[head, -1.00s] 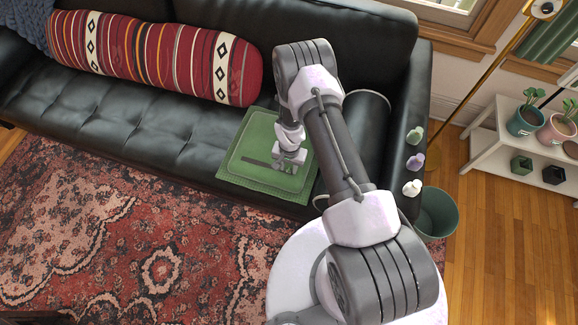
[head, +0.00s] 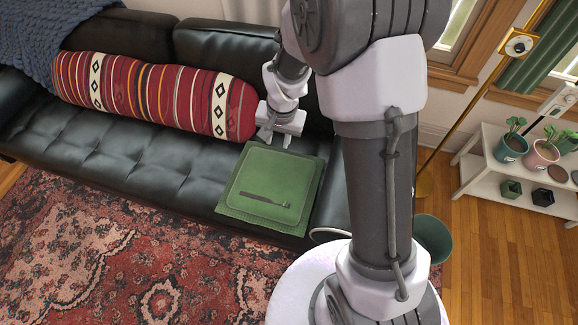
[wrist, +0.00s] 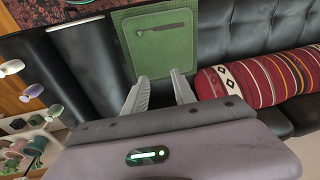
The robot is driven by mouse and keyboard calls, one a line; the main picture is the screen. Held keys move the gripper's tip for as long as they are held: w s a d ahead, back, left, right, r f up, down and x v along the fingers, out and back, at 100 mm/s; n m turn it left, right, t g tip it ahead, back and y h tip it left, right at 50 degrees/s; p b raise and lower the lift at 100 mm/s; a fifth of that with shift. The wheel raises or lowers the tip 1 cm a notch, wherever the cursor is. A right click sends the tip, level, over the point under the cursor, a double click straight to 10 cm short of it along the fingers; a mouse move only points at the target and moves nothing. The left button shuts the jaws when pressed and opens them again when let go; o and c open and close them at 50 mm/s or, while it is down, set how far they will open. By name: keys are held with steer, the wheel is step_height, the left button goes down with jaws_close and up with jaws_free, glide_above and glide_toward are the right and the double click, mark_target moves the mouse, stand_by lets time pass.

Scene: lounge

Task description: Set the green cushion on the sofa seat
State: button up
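The green cushion (head: 270,180) lies flat on a green woven mat (head: 243,211) on the black sofa seat (head: 130,146). A dark strap (head: 263,199) runs across the cushion near its front edge. In the wrist view the cushion (wrist: 162,58) lies just beyond my fingertips. My gripper (head: 272,142) is at the cushion's back edge, close to the striped bolster. Its two fingers (wrist: 158,82) are spread with nothing between them. I cannot tell whether a fingertip touches the cushion.
A red striped bolster (head: 170,97) leans along the sofa back, left of my gripper. Small knobbed items (wrist: 32,90) stand at the left in the wrist view. A green bin (head: 434,238) and a plant shelf (head: 490,172) are at the right.

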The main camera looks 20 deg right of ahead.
steer(key=s+a+r+n+t, duration=0.1)
steer(key=s+r, duration=0.3)
steer(key=r, duration=0.4)
steer(key=s+a+r+t, duration=0.1)
steer(key=s+r, duration=0.3)
steer(key=r, duration=0.4)
steer(key=s+a+r, duration=0.1)
steer(key=s+r, duration=0.2)
steer(key=s, duration=0.4)
steer(key=s+a+r+n+t+y, duration=0.1)
steer(key=s+r, duration=0.2)
steer(key=s, duration=0.4)
steer(key=shift+a+r+t+y, duration=0.25)
steer(key=shift+t+y, duration=0.05)
steer(key=shift+s+a, duration=0.1)
steer(key=shift+s, duration=0.05)
